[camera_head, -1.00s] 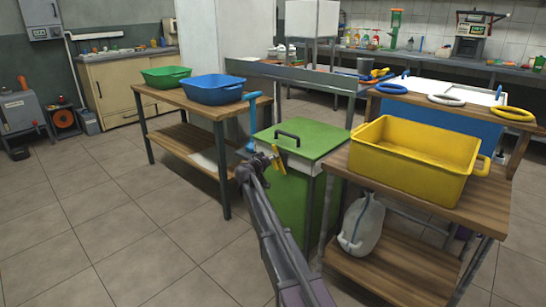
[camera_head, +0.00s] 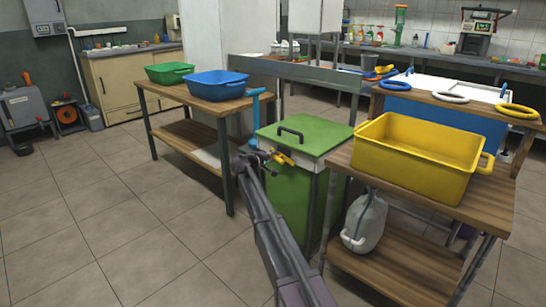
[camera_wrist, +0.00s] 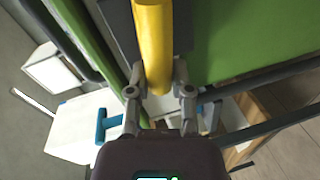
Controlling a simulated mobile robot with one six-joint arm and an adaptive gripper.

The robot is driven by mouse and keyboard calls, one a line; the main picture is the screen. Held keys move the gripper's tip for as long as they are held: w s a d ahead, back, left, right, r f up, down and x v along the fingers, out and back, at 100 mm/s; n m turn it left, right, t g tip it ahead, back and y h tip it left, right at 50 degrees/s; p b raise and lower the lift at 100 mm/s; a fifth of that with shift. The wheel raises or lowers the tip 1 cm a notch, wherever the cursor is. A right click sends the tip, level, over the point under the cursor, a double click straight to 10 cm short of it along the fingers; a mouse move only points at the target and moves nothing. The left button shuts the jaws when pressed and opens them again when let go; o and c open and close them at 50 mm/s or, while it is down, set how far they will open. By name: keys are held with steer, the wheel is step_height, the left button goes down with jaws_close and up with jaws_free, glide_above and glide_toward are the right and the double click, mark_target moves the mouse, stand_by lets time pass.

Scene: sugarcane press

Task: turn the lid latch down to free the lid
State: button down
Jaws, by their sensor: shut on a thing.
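The green bin (camera_head: 290,200) stands between the two wooden tables, its green lid (camera_head: 305,135) flat and closed with a dark handle on top. The yellow lid latch (camera_head: 284,160) is on the bin's front near the lid edge, tilted down to the right in the head view. My gripper (camera_head: 262,156) reaches it from the front left. In the wrist view, the yellow latch (camera_wrist: 153,40) runs between the two fingers of my gripper (camera_wrist: 158,88), which are closed around its near end. The latch's pivot is hidden.
A yellow tub (camera_head: 415,155) sits on the wooden table (camera_head: 345,155) to the right, with a pale jug (camera_head: 363,225) below. Blue (camera_head: 217,85) and green (camera_head: 169,73) tubs stand on the left table. A blue handle (camera_head: 255,105) rises behind my gripper. Floor at left is clear.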

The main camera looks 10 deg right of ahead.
steer(key=shift+w+f+n+g, duration=0.1)
steer(key=shift+f+n+g, duration=0.2)
steer(key=shift+n, duration=0.6)
steer(key=c, duration=0.5)
jaws_free()
steer(key=shift+r+m, duration=0.1)
steer(key=shift+m, duration=0.2)
